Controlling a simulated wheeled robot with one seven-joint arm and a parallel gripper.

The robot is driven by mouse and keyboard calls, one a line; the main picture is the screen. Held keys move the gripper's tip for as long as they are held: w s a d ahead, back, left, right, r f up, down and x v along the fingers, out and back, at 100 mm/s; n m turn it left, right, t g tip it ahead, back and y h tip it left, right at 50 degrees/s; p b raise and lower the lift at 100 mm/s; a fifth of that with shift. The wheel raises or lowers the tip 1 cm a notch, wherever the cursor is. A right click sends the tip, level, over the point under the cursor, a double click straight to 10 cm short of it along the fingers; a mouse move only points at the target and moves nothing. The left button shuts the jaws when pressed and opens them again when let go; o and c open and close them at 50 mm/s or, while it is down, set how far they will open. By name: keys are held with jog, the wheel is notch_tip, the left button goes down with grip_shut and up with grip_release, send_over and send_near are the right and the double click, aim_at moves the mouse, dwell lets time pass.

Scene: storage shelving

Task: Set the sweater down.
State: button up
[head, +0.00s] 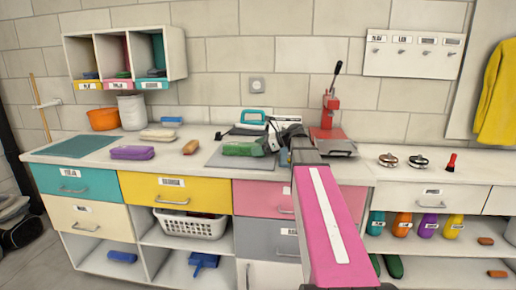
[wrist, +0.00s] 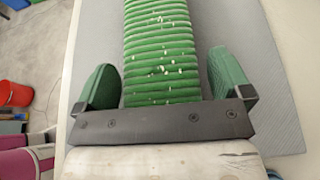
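The sweater is a green ribbed bundle with white flecks in the wrist view (wrist: 162,50), and a green shape on the worktop in the head view (head: 243,149). It appears to lie on a grey mat (head: 225,159). My gripper (wrist: 164,82) has its green-padded fingers spread near the ends of the palm, one on each side of the sweater. A narrow gap shows on the right, and the left finger is very close to the sweater. In the head view, my gripper (head: 273,139) is at the sweater's right end, partly hidden by my arm.
A red press (head: 330,118) stands behind my arm on the right. A teal-handled iron (head: 253,117) is behind the sweater.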

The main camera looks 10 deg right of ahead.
jog(key=shift+r, duration=0.15)
jog(key=v, duration=1.2)
